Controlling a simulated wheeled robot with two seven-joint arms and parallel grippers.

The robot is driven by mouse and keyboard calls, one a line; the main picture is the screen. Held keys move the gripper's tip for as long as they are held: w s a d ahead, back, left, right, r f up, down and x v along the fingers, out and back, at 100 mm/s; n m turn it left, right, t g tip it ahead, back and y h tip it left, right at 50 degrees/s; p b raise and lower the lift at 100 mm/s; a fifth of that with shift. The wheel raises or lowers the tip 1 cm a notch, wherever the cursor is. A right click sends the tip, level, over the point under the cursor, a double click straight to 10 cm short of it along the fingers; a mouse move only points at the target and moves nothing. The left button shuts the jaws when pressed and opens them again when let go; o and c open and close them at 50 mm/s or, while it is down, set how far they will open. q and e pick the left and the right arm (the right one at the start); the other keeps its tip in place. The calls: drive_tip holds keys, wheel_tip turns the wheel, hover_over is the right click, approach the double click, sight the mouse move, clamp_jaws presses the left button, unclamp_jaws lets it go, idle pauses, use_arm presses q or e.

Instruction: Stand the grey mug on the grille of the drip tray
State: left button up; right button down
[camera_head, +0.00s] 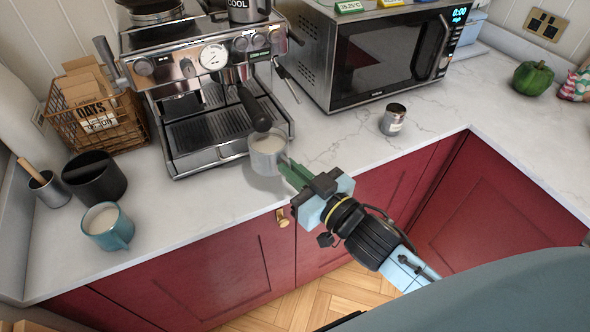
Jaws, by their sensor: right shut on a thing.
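The grey mug (266,157), with a pale inside, is upright at the front right corner of the espresso machine's drip tray (183,166). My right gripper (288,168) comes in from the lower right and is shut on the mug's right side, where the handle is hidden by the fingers. The mug overlaps the tray's front edge in this view, and a shadow lies on the counter below it. The black grille (205,132) of the tray is bare on its left and middle. My left gripper is out of view.
The black portafilter handle (254,108) juts out just above the mug. A blue mug (108,226), a black pot (95,178) and a wire basket (128,125) stand to the left. A small tin (393,119) and a microwave (375,60) are to the right.

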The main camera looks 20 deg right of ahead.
sight(272, 141)
drive_tip(key=shift+w+f+p, duration=0.15)
drive_tip(key=shift+w+f, duration=0.05)
drive_tip(key=shift+w, duration=1)
drive_tip(key=shift+w+f+p, duration=0.15)
drive_tip(key=shift+w+f, duration=0.05)
drive_tip(key=shift+w, duration=0.95)
drive_tip(key=shift+d+x, duration=0.2)
drive_tip(key=shift+x, duration=0.65)
drive_tip(key=shift+d+x, duration=0.2)
drive_tip(key=shift+x, duration=0.65)
drive_tip(key=shift+d+x, duration=0.2)
drive_tip(key=shift+x, duration=0.7)
drive_tip(key=shift+w+a+b, duration=0.2)
drive_tip(key=shift+w+b, duration=0.65)
drive_tip(key=shift+w, duration=4.2)
drive_tip(key=shift+f, duration=0.15)
drive_tip(key=c, duration=1.5)
unclamp_jaws()
